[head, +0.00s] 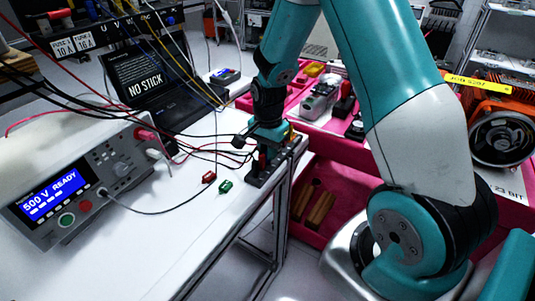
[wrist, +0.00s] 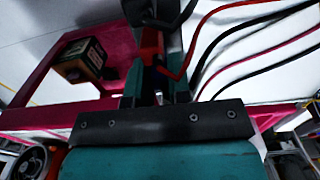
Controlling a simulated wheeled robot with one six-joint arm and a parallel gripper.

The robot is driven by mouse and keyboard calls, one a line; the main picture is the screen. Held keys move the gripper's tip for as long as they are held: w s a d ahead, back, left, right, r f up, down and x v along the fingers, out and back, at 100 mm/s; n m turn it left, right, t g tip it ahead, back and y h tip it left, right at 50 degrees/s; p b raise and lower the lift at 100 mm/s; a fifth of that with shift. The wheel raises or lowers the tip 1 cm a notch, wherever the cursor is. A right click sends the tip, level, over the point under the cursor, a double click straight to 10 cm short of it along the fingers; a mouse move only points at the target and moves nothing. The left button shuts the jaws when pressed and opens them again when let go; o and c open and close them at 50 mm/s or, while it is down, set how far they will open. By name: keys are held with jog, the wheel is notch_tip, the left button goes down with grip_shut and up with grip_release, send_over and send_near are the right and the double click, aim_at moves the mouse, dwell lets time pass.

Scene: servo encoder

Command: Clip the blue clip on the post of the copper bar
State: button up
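My gripper (head: 265,147) points down over a dark block (head: 266,178) at the right edge of the white table. In the wrist view a red part (wrist: 150,48) shows between or just beyond my teal fingers; I cannot tell if they grip it. A red part (head: 262,160) also shows below my gripper in the head view. A red clip (head: 209,177) and a green clip (head: 225,186) lie on the table to the left. I cannot make out a blue clip. The copper bar and its post are not clearly visible; my gripper covers much of that spot.
A grey tester (head: 118,157) with a lit blue screen stands on the left of the table. Several cables run toward my gripper. A laptop (head: 150,85) stands behind. A pink tray (head: 345,180) with copper-coloured bars (head: 320,208) is on the right. The table's front is clear.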

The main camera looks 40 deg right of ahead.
grip_shut()
jog(key=shift+r, duration=0.15)
jog(key=shift+r+p, duration=2.2)
jog(key=shift+r, duration=0.25)
jog(key=shift+f, duration=0.1)
